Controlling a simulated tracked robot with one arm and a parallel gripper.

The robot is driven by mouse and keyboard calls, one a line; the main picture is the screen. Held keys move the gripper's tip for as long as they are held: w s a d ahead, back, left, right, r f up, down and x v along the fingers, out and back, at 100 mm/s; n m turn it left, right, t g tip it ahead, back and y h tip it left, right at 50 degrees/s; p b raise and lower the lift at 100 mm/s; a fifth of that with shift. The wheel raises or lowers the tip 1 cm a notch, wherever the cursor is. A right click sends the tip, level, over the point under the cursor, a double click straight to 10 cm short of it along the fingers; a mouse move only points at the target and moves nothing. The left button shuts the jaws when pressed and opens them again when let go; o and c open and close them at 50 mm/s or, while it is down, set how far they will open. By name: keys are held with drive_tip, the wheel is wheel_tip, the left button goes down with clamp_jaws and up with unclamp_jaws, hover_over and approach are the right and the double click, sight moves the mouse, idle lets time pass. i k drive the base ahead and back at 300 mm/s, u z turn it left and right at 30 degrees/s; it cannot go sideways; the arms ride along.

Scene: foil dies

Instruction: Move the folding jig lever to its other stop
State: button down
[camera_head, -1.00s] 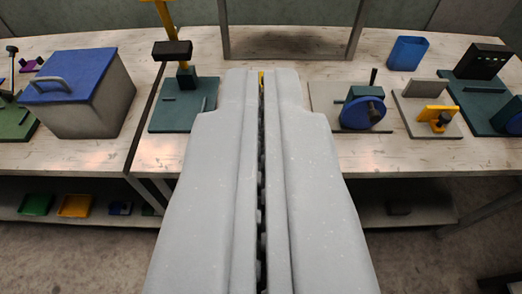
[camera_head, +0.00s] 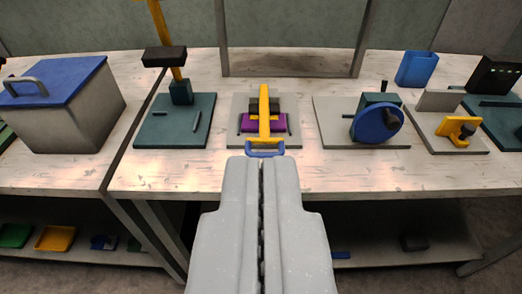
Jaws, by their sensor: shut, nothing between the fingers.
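A jig on a grey plate (camera_head: 237,107) sits in the middle of the table; I take it for the folding jig. Its yellow lever (camera_head: 264,105) runs from the back toward me over a purple piece (camera_head: 249,123), with dark blocks beside it. My gripper (camera_head: 262,160) is shut and empty. Its tips appear just below the handle in the picture; I cannot tell whether they touch it.
A green-based press (camera_head: 147,133) with a yellow post stands left of the jig, and a blue-wheeled device (camera_head: 376,124) stands right. A yellow-clamped fixture (camera_head: 455,130) and a blue cup (camera_head: 415,69) are farther right. A blue-lidded box (camera_head: 70,115) is far left. The table front (camera_head: 350,180) is clear.

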sight(264, 109)
drive_tip(key=z, duration=0.05)
drive_tip(key=i, duration=1.55)
drive_tip(key=u, duration=0.05)
